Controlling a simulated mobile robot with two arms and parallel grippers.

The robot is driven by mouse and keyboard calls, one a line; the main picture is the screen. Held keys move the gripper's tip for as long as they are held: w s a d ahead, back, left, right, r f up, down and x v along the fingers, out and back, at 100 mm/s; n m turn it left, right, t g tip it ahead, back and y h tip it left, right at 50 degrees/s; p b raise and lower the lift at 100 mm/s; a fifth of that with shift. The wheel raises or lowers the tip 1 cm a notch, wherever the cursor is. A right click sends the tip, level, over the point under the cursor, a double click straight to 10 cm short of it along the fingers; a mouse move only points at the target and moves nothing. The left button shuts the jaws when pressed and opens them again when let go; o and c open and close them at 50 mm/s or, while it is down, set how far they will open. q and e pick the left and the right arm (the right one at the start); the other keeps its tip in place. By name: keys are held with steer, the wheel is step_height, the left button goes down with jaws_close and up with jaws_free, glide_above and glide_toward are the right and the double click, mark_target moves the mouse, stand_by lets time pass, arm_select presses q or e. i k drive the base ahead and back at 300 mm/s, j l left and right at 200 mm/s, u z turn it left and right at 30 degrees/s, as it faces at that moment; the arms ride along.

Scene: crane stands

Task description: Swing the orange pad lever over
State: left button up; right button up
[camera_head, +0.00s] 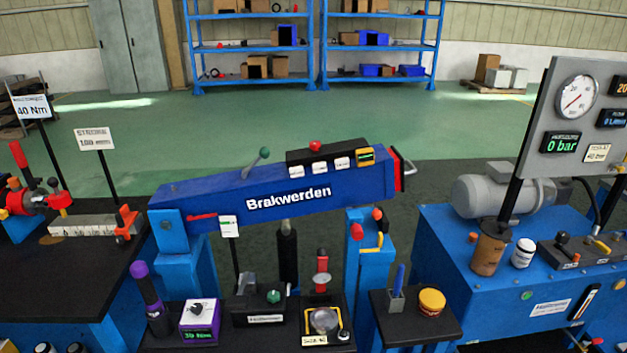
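No lever in view can be told for certain as the orange pad lever. An orange clamp-like part (126,222) stands at the right end of the pale ruled block (85,228) on the left black bench. A device with red and orange parts (30,198) sits at the far left, with an upright red handle (18,153). A small orange and red part (377,215) sits on the blue post under the right end of the Brakwerden beam (290,199). Neither of my grippers shows in this view.
Low black stands in front hold a purple-topped handle (140,270), a 30 Nm box (199,320) and a yellow-lidded jar (431,302). A blue pump bench (450,240) with a 0 bar gauge panel (570,110) stands right.

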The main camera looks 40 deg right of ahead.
mark_target(376, 214)
steer(key=z, duration=1.55)
steer(key=i+u, duration=0.15)
steer(key=i, duration=0.25)
